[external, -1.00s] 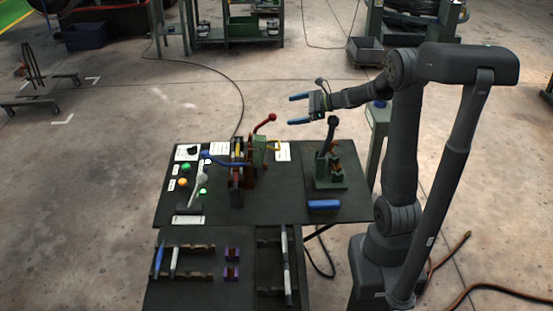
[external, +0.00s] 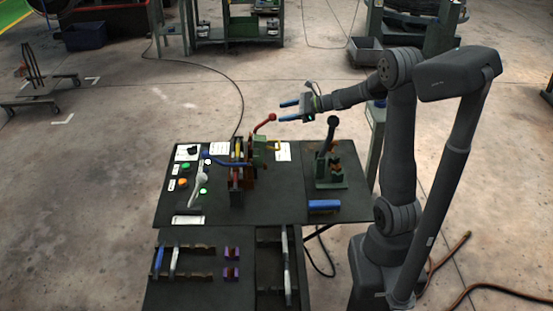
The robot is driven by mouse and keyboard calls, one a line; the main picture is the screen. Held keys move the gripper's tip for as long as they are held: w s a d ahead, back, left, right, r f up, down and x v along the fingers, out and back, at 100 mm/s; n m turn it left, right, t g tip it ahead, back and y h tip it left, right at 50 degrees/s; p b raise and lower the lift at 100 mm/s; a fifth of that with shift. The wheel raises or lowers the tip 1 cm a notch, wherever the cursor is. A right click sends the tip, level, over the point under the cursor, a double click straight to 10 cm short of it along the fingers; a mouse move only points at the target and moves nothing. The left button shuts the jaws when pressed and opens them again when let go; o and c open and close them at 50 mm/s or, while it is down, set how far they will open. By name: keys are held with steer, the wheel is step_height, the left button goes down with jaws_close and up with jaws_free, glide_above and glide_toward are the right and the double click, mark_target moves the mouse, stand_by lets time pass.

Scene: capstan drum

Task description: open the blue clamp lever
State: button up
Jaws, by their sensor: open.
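The blue clamp lever (external: 228,162) lies nearly level across the clamp and drum assembly (external: 244,165) on the dark table, with its blue ball end at the left. A red-knobbed lever (external: 266,122) rises from the same assembly, tilted up to the right. My gripper (external: 289,111) is open and empty, its two blue fingers pointing left. In the picture it sits above and to the right of the red knob, apart from the blue lever.
A green stand with a dark-knobbed lever (external: 330,150) and a blue block (external: 324,207) are on the table's right. A button panel (external: 186,170) and a pale-handled lever (external: 198,190) stand at the left. A lower shelf (external: 210,291) holds bars and purple blocks.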

steer(key=s+a+n+g, duration=0.1)
steer(key=a+n, duration=0.2)
steer(key=a+n+g+h, duration=0.1)
steer(key=a+n, duration=0.1)
steer(key=n, duration=0.2)
steer(key=s+a+n+g+h, duration=0.1)
steer(key=a+n+g, duration=0.1)
steer(key=a+n, duration=0.1)
steer(key=shift+s+a+r+n, duration=0.2)
steer(key=shift+s+a+n, duration=0.15)
steer(key=shift+n, duration=0.05)
steer(key=s+a+n+g+h, duration=0.2)
steer(key=a+n+h, duration=0.1)
steer(key=a+n, duration=0.4)
steer(key=n+t+h, duration=0.2)
steer(key=n+h, duration=0.2)
steer(key=n, duration=1.1)
glide_toward(206, 153)
steer(key=x, duration=0.8)
steer(key=w+x, duration=0.1)
steer(key=x, duration=0.4)
steer(key=shift+d+f, duration=0.1)
jaws_close()
